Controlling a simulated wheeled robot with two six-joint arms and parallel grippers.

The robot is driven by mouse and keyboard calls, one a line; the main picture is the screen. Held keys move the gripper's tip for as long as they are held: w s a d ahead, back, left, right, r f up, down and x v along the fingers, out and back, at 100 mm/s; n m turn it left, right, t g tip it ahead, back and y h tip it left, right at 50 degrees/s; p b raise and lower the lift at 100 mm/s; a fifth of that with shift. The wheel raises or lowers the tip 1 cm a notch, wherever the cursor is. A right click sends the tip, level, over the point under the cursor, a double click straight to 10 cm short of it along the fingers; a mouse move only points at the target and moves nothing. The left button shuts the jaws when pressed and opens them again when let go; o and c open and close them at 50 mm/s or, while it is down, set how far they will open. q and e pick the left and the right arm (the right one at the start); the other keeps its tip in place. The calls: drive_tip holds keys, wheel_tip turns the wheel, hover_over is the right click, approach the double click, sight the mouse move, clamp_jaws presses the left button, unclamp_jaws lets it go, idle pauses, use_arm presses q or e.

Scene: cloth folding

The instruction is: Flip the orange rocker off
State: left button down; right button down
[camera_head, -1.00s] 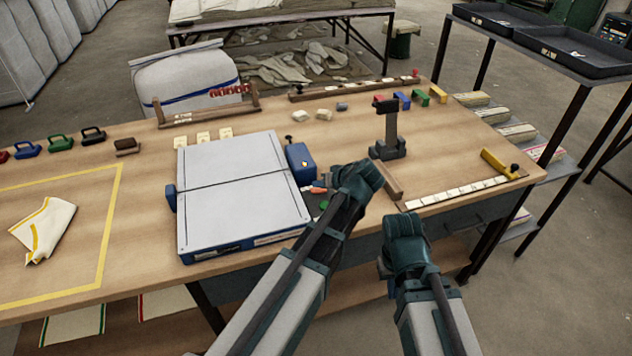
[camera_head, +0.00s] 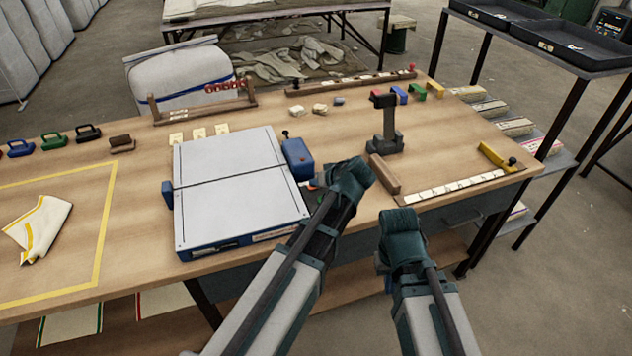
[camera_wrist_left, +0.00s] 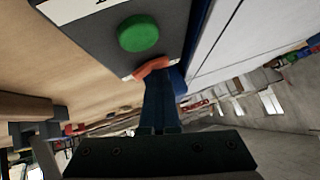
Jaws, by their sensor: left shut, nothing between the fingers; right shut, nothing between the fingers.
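The orange rocker (camera_wrist_left: 150,67) sits at the edge of a dark control plate (camera_wrist_left: 95,35), beside a round green button (camera_wrist_left: 138,33), in the left wrist view. My left gripper (camera_wrist_left: 161,88) is shut and empty, its fingertips right at the rocker; I cannot tell if they touch it. In the head view my left gripper (camera_head: 322,182) is at the right side of the flat white-topped press (camera_head: 235,190) and hides most of the control plate and the rocker. My right gripper (camera_head: 383,262) is shut and empty, off the table's front edge.
A blue box (camera_head: 298,158) stands at the press's right side, close to my left gripper. A dark stand (camera_head: 386,130) and a wooden block (camera_head: 384,174) are to the right.

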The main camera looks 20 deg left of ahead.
use_arm(q)
drive_tip(key=shift+w+d, duration=0.35)
drive_tip(key=shift+d, duration=0.35)
use_arm(e)
drive_tip(key=shift+r, duration=0.1)
